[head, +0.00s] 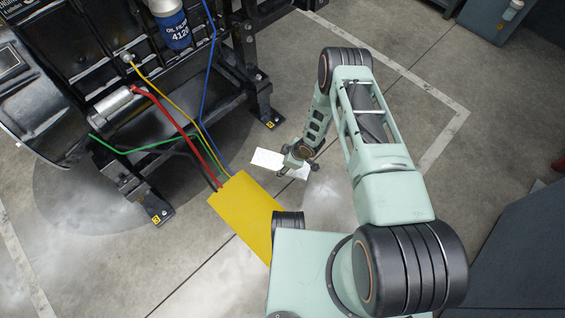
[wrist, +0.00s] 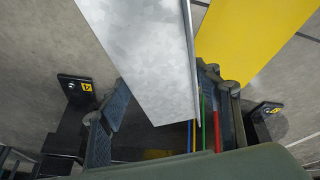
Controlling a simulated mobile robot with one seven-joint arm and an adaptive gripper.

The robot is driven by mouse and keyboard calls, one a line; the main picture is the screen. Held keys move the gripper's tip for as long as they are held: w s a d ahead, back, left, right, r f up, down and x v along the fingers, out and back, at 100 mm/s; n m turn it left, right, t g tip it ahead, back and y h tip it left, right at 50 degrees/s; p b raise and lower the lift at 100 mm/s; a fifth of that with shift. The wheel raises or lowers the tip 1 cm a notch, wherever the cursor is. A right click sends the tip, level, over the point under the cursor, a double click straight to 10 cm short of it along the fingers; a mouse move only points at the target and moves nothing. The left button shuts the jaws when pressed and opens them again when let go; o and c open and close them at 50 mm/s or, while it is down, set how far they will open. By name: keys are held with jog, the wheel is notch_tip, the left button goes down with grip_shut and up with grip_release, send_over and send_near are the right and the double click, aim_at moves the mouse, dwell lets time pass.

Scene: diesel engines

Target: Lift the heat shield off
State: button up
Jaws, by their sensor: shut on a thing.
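The heat shield is a pale grey metal sheet with a bent edge. In the head view the heat shield (head: 267,158) is a small bright piece right of the engine, apart from it, over the floor. In the wrist view the heat shield (wrist: 140,50) fills the upper middle, its folded edge running down the right side. My gripper (head: 299,170) is shut on the heat shield; in the wrist view the gripper's fingers (wrist: 165,92) lie either side of the sheet. The sheet hides part of the fingers. The engine (head: 90,75) stands on its black stand at the left.
A yellow panel (head: 245,212) lies left of my arm, with red, green, blue and yellow cables (head: 187,130) running to the engine. Stand feet (head: 267,117) marked with yellow labels reach out onto the floor. Open concrete floor lies behind and right of the gripper. Dark cabinets (head: 490,20) stand back right.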

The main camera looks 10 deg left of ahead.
jog(key=shift+r+p, duration=2.05)
jog(key=shift+r, duration=1.05)
